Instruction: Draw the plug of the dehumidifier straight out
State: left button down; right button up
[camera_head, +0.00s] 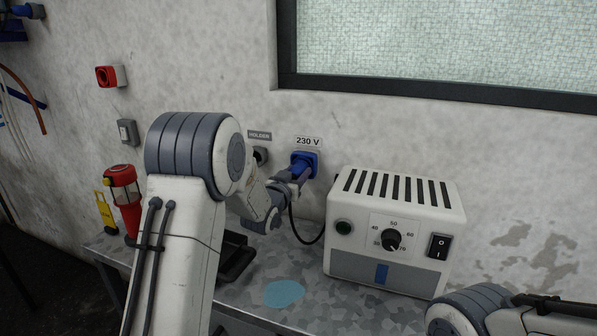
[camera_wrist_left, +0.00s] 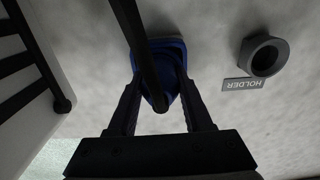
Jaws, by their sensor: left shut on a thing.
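The dehumidifier (camera_head: 393,235) is a cream box with a slotted top, a dial and a rocker switch, standing on the bench against the wall. Its black cable (camera_head: 296,228) hangs in a loop from the plug at the blue 230 V socket (camera_head: 306,159). My left gripper (camera_head: 298,174) is at this socket, shut on the plug. In the left wrist view, the fingers flank the blue plug (camera_wrist_left: 160,92), and the cable (camera_wrist_left: 142,45) crosses in front. Whether the plug is fully seated is hidden. My right gripper is out of view; only part of its arm shows at lower right.
A dark round holder (camera_wrist_left: 264,56) is on the wall beside the socket, partly hidden by my arm in the head view. A black tray (camera_head: 237,258) and a blue patch (camera_head: 284,293) are on the bench (camera_head: 345,312). A red lantern (camera_head: 124,195) stands at left.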

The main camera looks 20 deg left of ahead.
aim_at(294, 176)
pick_arm(q)
jog(key=shift+s+a+b, duration=0.1)
jog(key=shift+s+b, duration=0.85)
jog(key=shift+s, duration=1.95)
jog(key=shift+w, duration=0.2)
jog(key=shift+s+b, duration=0.75)
jog(key=shift+s, duration=1.75)
jog(key=shift+a, duration=0.1)
